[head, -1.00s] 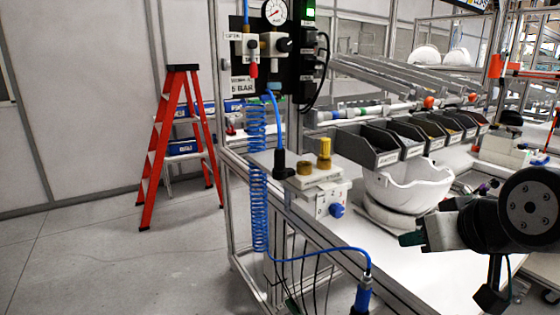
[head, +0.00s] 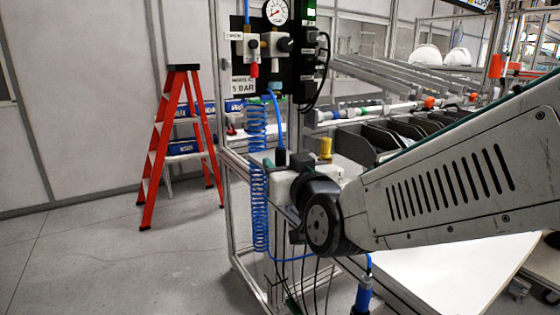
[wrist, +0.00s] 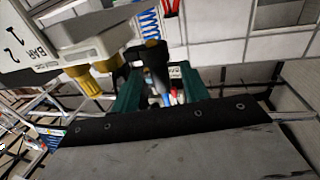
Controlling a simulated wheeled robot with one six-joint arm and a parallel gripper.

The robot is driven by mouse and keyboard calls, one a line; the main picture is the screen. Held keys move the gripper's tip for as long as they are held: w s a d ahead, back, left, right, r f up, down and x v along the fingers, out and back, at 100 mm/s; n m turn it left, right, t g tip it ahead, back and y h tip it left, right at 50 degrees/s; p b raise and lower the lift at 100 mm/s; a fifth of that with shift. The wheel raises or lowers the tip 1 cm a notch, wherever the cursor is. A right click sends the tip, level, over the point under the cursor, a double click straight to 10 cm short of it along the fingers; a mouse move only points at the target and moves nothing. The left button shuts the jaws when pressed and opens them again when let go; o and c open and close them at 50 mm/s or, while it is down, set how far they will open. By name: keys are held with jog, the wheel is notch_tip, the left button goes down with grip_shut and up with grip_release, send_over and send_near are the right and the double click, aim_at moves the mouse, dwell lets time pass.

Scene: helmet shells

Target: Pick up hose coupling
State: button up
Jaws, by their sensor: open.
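My gripper (wrist: 157,72) shows in the wrist view with its two green fingers apart. A dark cylindrical fitting (wrist: 153,53), apparently the hose coupling, stands at the finger opening; I cannot tell whether it touches the fingers. In the head view a black fitting (head: 281,158) with a blue hose at its top sits at the left side of the white block (head: 281,186). A blue-and-grey connector (head: 363,293) hangs on a blue hose lower down.
Yellow knobs (wrist: 85,83) on the labelled block are close left of the fingers in the wrist view. A coiled blue hose (head: 258,180) hangs beside the frame post. Dark bins (head: 355,146) stand behind my arm. A red ladder (head: 168,150) stands farther left on open floor.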

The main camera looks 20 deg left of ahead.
jog(key=shift+x, duration=1.25)
grip_shut()
